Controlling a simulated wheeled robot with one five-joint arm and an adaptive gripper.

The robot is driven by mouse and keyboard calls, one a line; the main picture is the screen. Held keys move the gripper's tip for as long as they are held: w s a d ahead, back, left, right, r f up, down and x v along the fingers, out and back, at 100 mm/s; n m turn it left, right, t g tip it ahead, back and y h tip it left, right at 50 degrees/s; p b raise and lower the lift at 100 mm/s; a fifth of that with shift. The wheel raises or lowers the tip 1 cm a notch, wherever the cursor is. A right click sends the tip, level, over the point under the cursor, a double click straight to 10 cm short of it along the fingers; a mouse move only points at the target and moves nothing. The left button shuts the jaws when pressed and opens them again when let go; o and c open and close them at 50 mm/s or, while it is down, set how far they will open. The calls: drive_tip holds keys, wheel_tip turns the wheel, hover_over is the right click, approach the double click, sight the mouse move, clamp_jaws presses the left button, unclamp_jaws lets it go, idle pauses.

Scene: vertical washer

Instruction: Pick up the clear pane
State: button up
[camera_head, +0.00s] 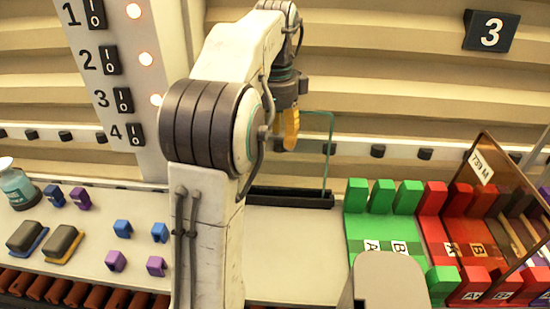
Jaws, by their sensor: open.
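The clear pane (316,155) is a thin see-through sheet with a green edge. It stands upright in a dark holder (290,198) behind my arm, at the back of the counter. My arm hides its left part. My gripper (290,143), with yellow fingers, is open and points down. In the picture it sits at the upper left of the visible pane. I cannot tell how far in front of the pane it is, or whether it touches it.
A tinted brown pane (490,215) labelled "739 M" stands at the right, among green (383,196), red and brown blocks. A switch panel (115,75) rises behind. The middle counter (290,250) is bare.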

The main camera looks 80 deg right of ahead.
drive_tip(key=shift+c, duration=0.3)
clamp_jaws()
idle(0.5)
